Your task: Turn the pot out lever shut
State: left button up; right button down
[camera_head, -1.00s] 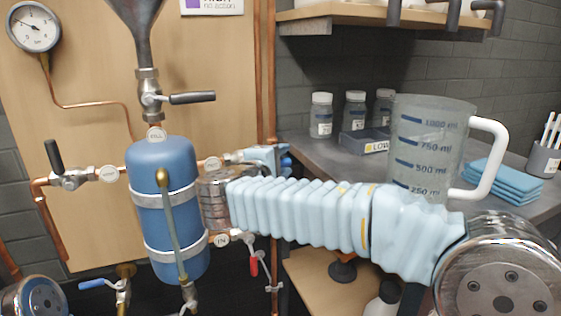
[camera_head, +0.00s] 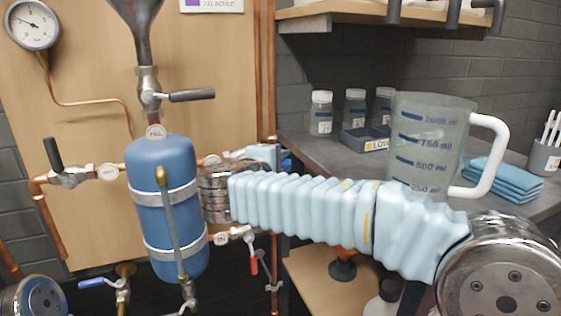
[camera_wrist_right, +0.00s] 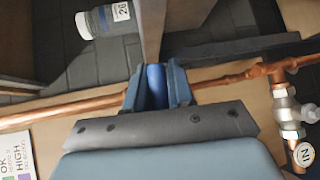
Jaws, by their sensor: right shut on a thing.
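My right gripper (camera_head: 266,155) reaches from the right to the pipe beside the blue pot (camera_head: 163,210). In the right wrist view its two fingers (camera_wrist_right: 157,92) are shut on a blue lever handle (camera_wrist_right: 155,77), which stands between them. In the head view only a bit of dark blue (camera_head: 286,159) shows past the gripper. A round tag (camera_head: 211,160) on this pipe is partly covered by my arm, and its lettering cannot be read. The valve body is hidden behind my wrist. My left gripper is out of view.
A fill valve lever (camera_head: 191,95) sits above the pot. A red lever (camera_head: 253,266) hangs below my arm, near the IN tag (camera_head: 221,240). A measuring jug (camera_head: 430,140) stands on the bench close behind my forearm. A vertical copper pipe (camera_head: 266,70) runs beside the gripper.

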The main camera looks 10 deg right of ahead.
jog(key=s+a+f+m+g+y+b, duration=0.1)
jog(key=a+f+m+g+y+b, duration=0.3)
jog(key=y, duration=0.8)
jog(key=shift+s+a+f+m+g, duration=0.25)
jog(key=shift+a+f+m+g, duration=0.15)
jog(key=shift+a+f+m, duration=1.15)
jog(key=shift+a+r+m, duration=0.25)
jog(key=shift+r+m, duration=0.05)
jog(key=shift+m, duration=0.05)
jog(key=c, duration=1.1)
grip_release()
